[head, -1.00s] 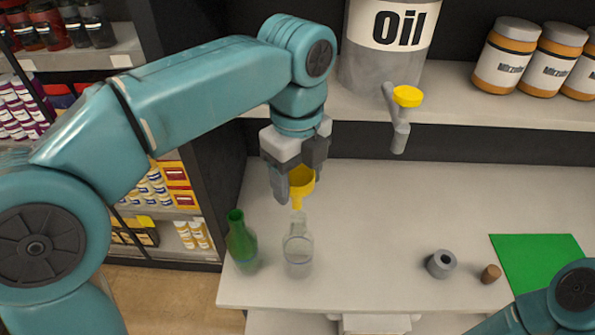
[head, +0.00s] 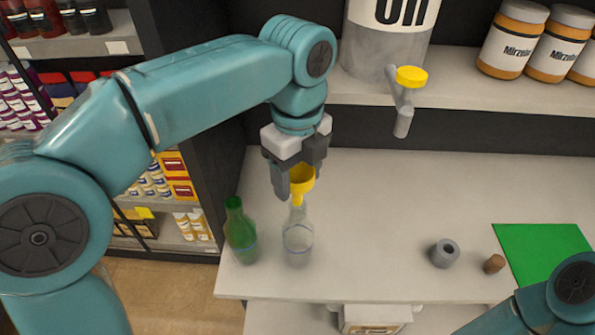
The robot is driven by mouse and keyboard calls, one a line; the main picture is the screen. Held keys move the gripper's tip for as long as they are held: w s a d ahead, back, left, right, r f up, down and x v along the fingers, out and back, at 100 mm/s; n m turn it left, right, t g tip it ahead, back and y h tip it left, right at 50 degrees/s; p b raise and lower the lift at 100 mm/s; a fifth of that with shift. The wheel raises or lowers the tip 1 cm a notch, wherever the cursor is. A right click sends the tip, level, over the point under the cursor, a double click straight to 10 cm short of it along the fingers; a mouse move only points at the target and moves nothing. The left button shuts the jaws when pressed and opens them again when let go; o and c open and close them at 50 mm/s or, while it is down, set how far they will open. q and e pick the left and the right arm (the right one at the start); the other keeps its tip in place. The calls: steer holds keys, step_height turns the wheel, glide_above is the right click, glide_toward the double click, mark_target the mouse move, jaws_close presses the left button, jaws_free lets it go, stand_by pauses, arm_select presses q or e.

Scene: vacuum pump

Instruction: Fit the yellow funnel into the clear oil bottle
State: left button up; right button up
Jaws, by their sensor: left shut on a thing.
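The yellow funnel (head: 302,178) is held in my left gripper (head: 298,184), whose fingers are shut on it. The funnel is upright, with its spout pointing down at the mouth of the clear oil bottle (head: 298,240). The spout tip overlaps the bottle's neck in the head view; I cannot tell how far it is inside. The clear bottle stands upright on the bench, right of a green bottle (head: 240,232). My right arm shows at the lower right corner, but its gripper is out of view.
The pale bench (head: 380,215) is clear in the middle. A grey ring-shaped part (head: 444,254), a brown cork (head: 494,264) and a green mat (head: 540,252) lie at the right. A large oil container (head: 385,45) with a yellow-capped tap (head: 411,78) stands on the shelf behind.

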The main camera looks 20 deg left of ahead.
arm_select(q)
steer(key=shift+w+f, duration=0.2)
steer(key=shift+w, duration=0.1)
steer(key=shift+s+r, duration=0.1)
steer(key=shift+s, duration=0.1)
steer(key=shift+w+d+f, duration=0.1)
steer(key=shift+w+f, duration=0.15)
steer(key=shift+s, duration=0.15)
steer(key=shift+f, duration=0.1)
steer(key=shift+f, duration=0.15)
